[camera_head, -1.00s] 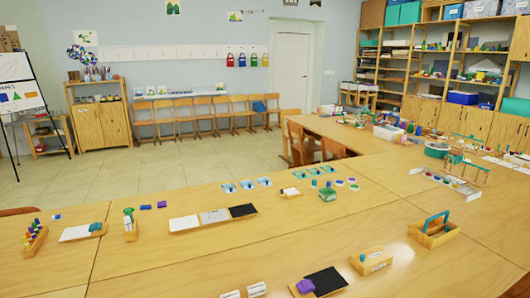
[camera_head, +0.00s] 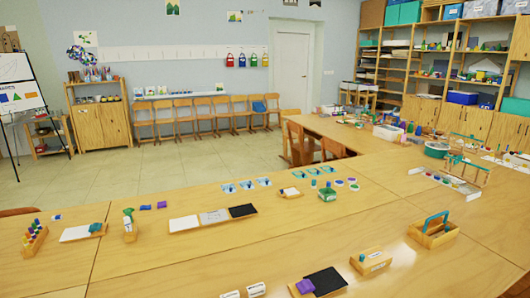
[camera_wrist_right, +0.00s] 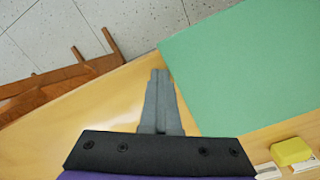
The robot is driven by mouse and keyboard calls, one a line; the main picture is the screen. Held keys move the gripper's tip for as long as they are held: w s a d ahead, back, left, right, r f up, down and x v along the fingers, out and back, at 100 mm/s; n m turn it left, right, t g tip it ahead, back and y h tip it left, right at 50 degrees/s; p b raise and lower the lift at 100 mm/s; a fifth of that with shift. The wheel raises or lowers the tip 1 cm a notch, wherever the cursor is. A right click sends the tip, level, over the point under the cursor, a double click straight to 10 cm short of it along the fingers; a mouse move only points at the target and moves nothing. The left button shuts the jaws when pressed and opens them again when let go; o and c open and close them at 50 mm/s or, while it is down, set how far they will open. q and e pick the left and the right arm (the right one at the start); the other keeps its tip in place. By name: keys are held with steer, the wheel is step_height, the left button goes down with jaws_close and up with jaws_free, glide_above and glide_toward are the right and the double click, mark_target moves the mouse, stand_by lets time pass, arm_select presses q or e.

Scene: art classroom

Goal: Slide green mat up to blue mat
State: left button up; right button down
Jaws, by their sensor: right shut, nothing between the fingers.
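The green mat (camera_wrist_right: 255,75) shows large in the right wrist view, lying flat on the wooden table at the right, partly cut off by the frame. My right gripper (camera_wrist_right: 160,73) is shut and empty. Its fingertips are just beside the mat's left edge; I cannot tell whether they touch it. I cannot make out a blue mat in either view. Neither gripper shows in the head view, and my left gripper is not in view.
The table (camera_wrist_right: 105,110) ends at a slanting edge near the fingers, with a wooden chair (camera_wrist_right: 60,80) and tiled floor beyond. A yellow block (camera_wrist_right: 291,151) lies near the mat's lower side. In the head view, trays and small items stand on the long table (camera_head: 190,262).

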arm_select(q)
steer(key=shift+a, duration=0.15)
arm_select(e)
steer(key=shift+s+a, duration=0.15)
steer(key=shift+a, duration=0.25)
steer(key=shift+d, duration=0.25)
steer(key=shift+w+d, duration=0.3)
steer(key=shift+d, duration=0.15)
steer(key=shift+r, duration=0.15)
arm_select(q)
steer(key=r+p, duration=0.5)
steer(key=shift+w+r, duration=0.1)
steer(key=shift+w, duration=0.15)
arm_select(e)
step_height(320, 180, up, 7)
steer(key=shift+f, duration=0.15)
